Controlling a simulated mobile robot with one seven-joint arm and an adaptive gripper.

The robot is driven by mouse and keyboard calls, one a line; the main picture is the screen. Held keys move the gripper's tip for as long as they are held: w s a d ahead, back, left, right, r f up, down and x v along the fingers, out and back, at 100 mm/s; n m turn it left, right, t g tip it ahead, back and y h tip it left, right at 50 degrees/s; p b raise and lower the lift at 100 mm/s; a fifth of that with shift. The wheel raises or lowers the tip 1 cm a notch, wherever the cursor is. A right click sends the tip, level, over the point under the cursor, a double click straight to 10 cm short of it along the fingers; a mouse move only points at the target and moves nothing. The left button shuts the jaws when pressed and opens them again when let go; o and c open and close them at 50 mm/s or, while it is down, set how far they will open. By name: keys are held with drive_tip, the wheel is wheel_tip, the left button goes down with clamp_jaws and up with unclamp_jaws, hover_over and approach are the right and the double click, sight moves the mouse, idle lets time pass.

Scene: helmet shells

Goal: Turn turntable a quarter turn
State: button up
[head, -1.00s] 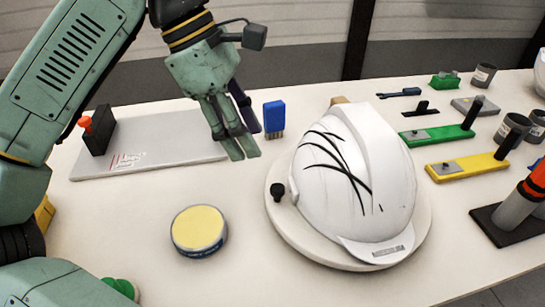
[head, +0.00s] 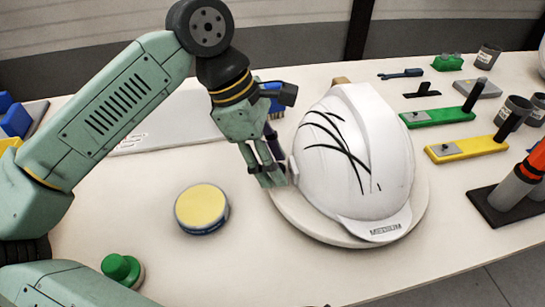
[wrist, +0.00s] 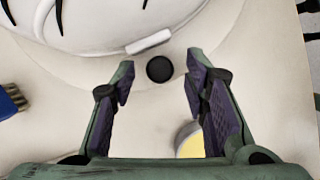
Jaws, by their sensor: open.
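The round cream turntable (head: 300,222) lies on the table and bears a white helmet shell (head: 385,165) with black curved lines. In the wrist view the turntable (wrist: 110,78) fills the upper part, under the helmet (wrist: 85,22). A black knob (wrist: 159,68) stands near the turntable's rim. My gripper (head: 272,180) is at the turntable's left edge, close to the helmet, and hides the knob in the head view. In the wrist view my gripper (wrist: 159,85) is open, with the knob between and slightly beyond its fingertips.
A yellow-topped round tin (head: 202,207) and a green button (head: 121,268) stand to the left. A blue brush (head: 275,95) is behind my gripper. Green (head: 437,117) and yellow (head: 465,149) tools lie right of the helmet. The table front is clear.

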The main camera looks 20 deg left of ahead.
drive_tip(key=shift+c, duration=0.2)
clamp_jaws()
idle(0.6)
